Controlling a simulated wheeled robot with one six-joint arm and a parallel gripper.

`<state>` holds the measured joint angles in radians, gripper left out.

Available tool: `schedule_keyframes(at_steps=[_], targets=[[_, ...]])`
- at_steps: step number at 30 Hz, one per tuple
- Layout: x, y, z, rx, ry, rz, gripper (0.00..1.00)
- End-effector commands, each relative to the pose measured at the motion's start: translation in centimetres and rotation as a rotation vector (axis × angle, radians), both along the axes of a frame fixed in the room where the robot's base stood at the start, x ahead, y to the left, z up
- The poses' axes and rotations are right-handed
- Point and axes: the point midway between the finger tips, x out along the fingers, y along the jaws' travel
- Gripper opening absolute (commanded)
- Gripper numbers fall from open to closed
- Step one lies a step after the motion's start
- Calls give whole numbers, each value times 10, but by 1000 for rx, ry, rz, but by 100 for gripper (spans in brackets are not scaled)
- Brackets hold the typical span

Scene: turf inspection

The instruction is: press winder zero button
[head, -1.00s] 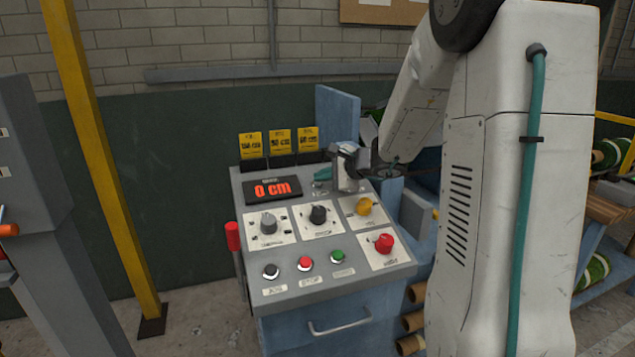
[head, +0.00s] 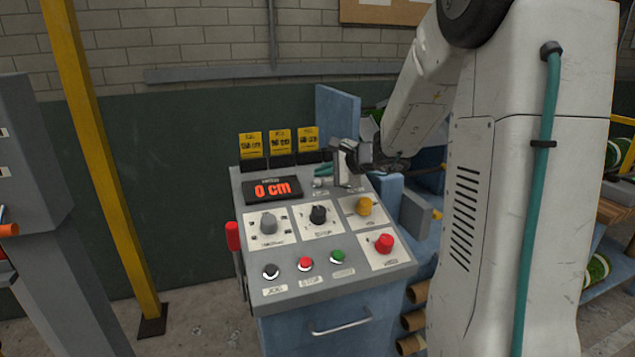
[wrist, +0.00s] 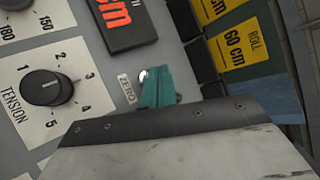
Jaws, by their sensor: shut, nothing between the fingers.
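The zero button (wrist: 143,75) is a small silver button beside the ZERO label (wrist: 127,87) in the wrist view, partly covered by my fingertips. In the head view the button (head: 318,183) shows on the panel, right of the display. The display (head: 272,189) glows red and reads "0 cm". My gripper (wrist: 158,88) is shut and empty, its teal fingertips together close over the button. In the head view my gripper (head: 323,169) appears just above the button with a small gap.
The sloped panel carries a tension knob (head: 318,214), a yellow knob (head: 364,205), a red knob (head: 384,243) and a row of push buttons. Yellow roll cards (head: 280,142) stand along its back edge. A red-handled lever (head: 233,236) is at its left side.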

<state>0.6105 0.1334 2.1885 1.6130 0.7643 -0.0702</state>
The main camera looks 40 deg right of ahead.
Motion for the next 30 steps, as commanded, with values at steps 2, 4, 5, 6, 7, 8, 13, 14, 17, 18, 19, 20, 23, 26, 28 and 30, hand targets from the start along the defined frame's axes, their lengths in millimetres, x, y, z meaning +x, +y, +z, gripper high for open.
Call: schedule_keyframes(at_steps=[2,4,5,6,7,8,13,14,17,18,19,20,23,26,28,30], targets=[[0,0,0,0,0,0,0],[0,0,0,0,0,0,0],[0,0,1,0,0,0,0],[-1,0,2,0,-1,0,0],[-1,0,4,-1,-1,0,0],[-2,0,6,-1,-1,0,0],[-7,2,22,-2,-2,0,0],[-8,2,25,-2,-3,0,0],[-12,3,35,-2,-2,0,0],[-13,3,38,-2,-2,0,0],[-14,4,40,-2,-2,0,0],[-14,4,42,-2,-2,0,0],[-16,4,46,-1,-1,-1,0],[-16,5,47,0,0,0,0],[-16,5,47,0,0,0,0],[-16,5,47,0,0,0,0]])
